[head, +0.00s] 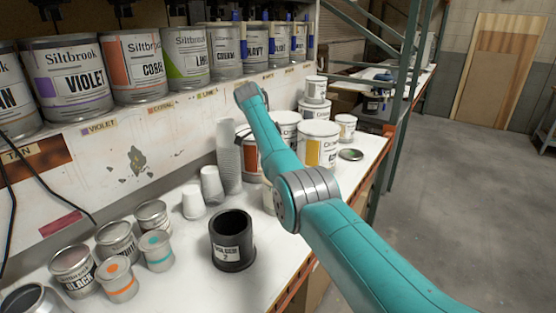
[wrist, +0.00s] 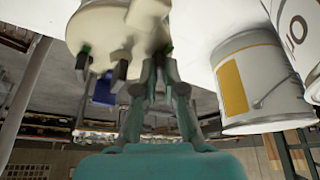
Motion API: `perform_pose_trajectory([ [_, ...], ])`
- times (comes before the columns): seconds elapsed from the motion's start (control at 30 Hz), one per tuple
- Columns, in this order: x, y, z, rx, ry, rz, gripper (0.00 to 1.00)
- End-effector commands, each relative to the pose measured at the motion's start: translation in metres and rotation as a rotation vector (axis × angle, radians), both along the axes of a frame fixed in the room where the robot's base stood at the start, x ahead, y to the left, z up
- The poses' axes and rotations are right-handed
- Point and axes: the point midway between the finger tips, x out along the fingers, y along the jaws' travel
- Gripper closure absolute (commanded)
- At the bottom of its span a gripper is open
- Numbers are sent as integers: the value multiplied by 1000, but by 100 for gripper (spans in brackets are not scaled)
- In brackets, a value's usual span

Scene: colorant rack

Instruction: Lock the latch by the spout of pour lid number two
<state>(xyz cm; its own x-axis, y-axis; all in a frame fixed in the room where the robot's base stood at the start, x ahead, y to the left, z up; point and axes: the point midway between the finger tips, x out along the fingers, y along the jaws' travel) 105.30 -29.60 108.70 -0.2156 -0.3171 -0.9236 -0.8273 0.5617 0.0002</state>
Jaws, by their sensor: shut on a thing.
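In the wrist view, a round cream lid (wrist: 100,22) fills the upper left, with a tan spout-like part (wrist: 145,15) on it and dark clamps (wrist: 120,72) along its edge. No number is readable on it. My gripper (wrist: 157,65) reaches up to this edge beside the spout-like part. Its fingers are closed together on a small part there, seemingly the latch, which they mostly cover. I cannot tell the latch's position. In the head view my gripper is hidden beyond my teal arm, and the lid cannot be made out.
In the wrist view a white can (wrist: 245,80) with a yellow label stands close on the right. In the head view, paint cans (head: 70,85) line the shelf. A black labelled cup (head: 232,240), small tins (head: 118,280) and white cups (head: 212,185) stand on the bench.

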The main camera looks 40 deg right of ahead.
Motion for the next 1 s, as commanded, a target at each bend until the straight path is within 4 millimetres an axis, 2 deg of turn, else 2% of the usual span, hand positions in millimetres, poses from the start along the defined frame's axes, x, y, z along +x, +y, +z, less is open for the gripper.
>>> perform_pose_trajectory([
  [0.7, 0, 0, -1, 1, 0, -59, 100],
  [0.73, 0, 0, -1, 1, 0, -59, 86],
  [0.8, 0, 0, -1, 1, 0, -58, 69],
  [0.83, 0, 0, -1, 1, 0, -58, 66],
  [1.0, 0, 0, 0, 1, -1, -58, 66],
])
